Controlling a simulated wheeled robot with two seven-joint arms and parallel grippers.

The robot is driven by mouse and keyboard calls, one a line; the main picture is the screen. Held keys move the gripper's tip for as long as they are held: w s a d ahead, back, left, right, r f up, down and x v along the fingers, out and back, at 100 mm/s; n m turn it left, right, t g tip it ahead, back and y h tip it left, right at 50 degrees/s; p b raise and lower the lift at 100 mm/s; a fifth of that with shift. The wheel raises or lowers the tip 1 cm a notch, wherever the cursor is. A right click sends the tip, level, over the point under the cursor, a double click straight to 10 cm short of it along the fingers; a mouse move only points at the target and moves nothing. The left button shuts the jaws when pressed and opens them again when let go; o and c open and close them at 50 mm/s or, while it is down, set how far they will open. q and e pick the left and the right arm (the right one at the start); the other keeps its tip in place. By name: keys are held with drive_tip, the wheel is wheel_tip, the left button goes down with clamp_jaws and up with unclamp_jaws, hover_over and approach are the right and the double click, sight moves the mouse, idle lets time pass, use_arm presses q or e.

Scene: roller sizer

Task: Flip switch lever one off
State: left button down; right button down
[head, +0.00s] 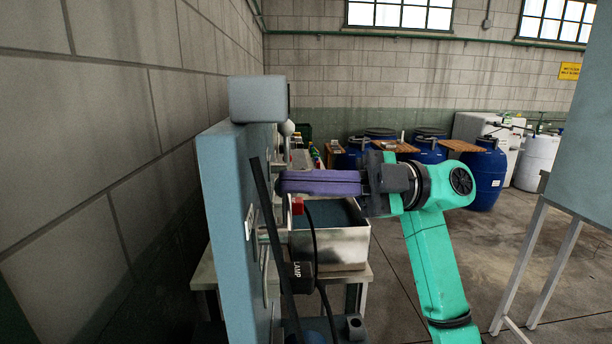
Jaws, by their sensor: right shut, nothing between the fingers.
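A blue-grey panel (228,190) stands edge-on at centre left, with a grey box (258,98) on its top. Its working face points right and is seen at a very steep angle. A small red part (297,206) shows beside that face, just below my right gripper. I cannot tell whether it belongs to switch lever one, or how any lever is set. My right gripper (283,182) has purple fingers, closed together and empty. It reaches leftward, with its tips close to the panel face; contact cannot be told. My left gripper is out of view.
A dark slanted bar (272,230) and a black piece marked LAMP (302,270) are beside the panel. A metal basin (345,251) on a table stands behind my right arm. Blue barrels (486,176) stand at the back. A grey cabinet (585,150) on legs is at right.

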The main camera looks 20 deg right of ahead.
drive_tip(key=m, duration=0.1)
drive_tip(key=f+m, duration=0.1)
drive_tip(key=m, duration=0.1)
drive_tip(key=w+f+m+t, duration=0.1)
drive_tip(key=m, duration=0.1)
drive_tip(key=shift+d, duration=0.25)
drive_tip(key=shift+w, duration=0.1)
drive_tip(key=shift+d+f, duration=0.15)
drive_tip(key=shift+d, duration=0.1)
drive_tip(key=s+d+f+b, duration=0.2)
drive_tip(key=d+b, duration=0.3)
drive_tip(key=d, duration=0.8)
drive_tip(key=shift+d+f, duration=0.2)
drive_tip(key=shift+d, duration=0.1)
